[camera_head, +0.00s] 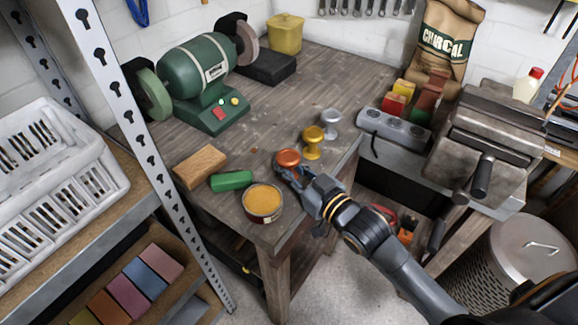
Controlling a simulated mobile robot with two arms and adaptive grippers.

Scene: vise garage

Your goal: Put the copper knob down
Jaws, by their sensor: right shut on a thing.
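The copper knob (288,158) is a round, orange-brown knob near the front edge of the workbench. My right gripper (290,172) is shut on it, with the fingers around its lower part, which is mostly hidden. I cannot tell whether the knob touches the bench top. A yellow knob (312,143) and a silver knob (330,124) stand upright behind it, a little to the right. My left gripper is not in the head view.
The workbench (290,92) has free room behind the knobs. A vise (495,135) is at right.

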